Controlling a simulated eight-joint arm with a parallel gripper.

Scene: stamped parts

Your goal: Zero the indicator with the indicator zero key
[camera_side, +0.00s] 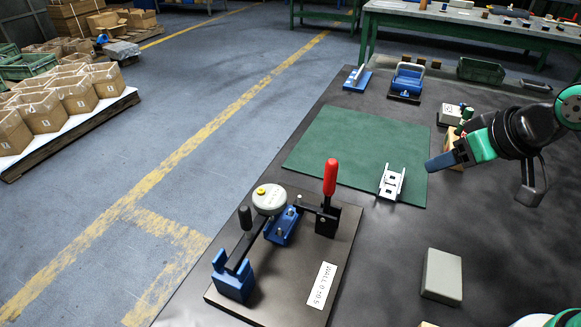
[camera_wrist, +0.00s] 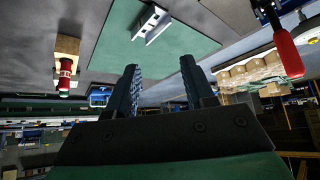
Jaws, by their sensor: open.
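The round pale indicator (camera_side: 270,202) sits on the measuring fixture (camera_side: 313,243) in the side view, its face turned up. A small yellow key (camera_side: 261,190) shows near its upper left edge; the dial reading is too small to tell. My gripper (camera_side: 440,162) is at the right, above the table past the mat's right edge, well apart from the indicator. In the wrist view my gripper (camera_wrist: 160,82) has its two dark fingers spread with nothing between them. A light metal stamped part (camera_side: 391,182) lies on the green mat (camera_side: 335,143); it also shows in the wrist view (camera_wrist: 151,24).
A red-handled clamp (camera_side: 330,178) stands upright on the fixture, right of the indicator; a black-knobbed lever (camera_side: 245,219) is at its left. A grey block (camera_side: 442,275) lies front right. Blue stands (camera_side: 407,80) and a green bin (camera_side: 481,71) are at the back.

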